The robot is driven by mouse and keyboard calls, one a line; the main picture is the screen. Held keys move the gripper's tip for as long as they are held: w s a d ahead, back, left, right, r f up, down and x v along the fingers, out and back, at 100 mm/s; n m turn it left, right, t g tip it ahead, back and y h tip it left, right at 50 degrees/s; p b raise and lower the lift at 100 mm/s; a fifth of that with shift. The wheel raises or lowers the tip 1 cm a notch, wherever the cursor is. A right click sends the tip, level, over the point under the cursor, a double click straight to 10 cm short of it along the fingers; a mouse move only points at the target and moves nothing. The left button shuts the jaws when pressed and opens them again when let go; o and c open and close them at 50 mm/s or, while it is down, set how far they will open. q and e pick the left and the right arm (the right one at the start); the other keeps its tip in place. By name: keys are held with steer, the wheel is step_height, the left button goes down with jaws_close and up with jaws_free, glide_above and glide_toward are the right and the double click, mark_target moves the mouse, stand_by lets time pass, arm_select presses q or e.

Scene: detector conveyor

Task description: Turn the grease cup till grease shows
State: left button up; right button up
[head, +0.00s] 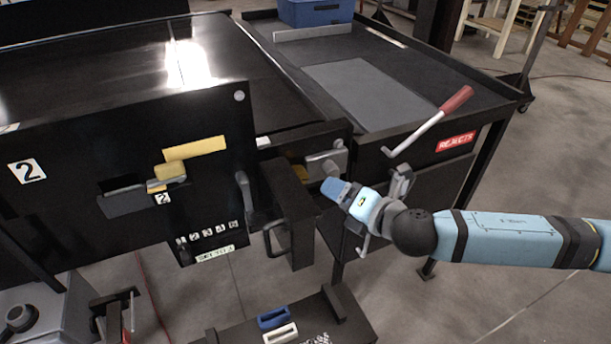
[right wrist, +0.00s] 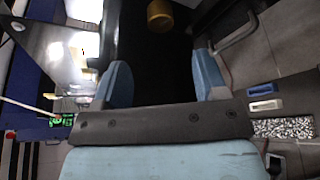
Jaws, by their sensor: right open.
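The grease cup appears as a brass, round-ended cylinder (right wrist: 160,15) at the top of the right wrist view, beyond my fingertips and set against a black surface. In the head view a small brass patch (head: 300,173), probably the same cup, shows behind the black bracket and is mostly hidden. My right gripper (head: 333,189) points left toward the bracket. Its two blue fingers stand wide apart with nothing between them in the right wrist view (right wrist: 162,76), and the cup is clear of them. I cannot make out any grease. My left gripper is not in view.
A black bracket (head: 291,205) stands just left of my right gripper. A red-handled lever (head: 428,122) rises behind it beside the rejects table (head: 450,80). A panel marked 2 (head: 80,165) fills the left. A low tray (head: 225,335) holds blue and white pieces.

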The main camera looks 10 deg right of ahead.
mark_target(304, 178)
steer(key=p+x, duration=0.1)
steer(key=x, duration=0.9)
steer(key=shift+w+a, duration=0.1)
steer(key=shift+w, duration=0.15)
steer(key=shift+f, duration=0.1)
steer(key=c, duration=0.9)
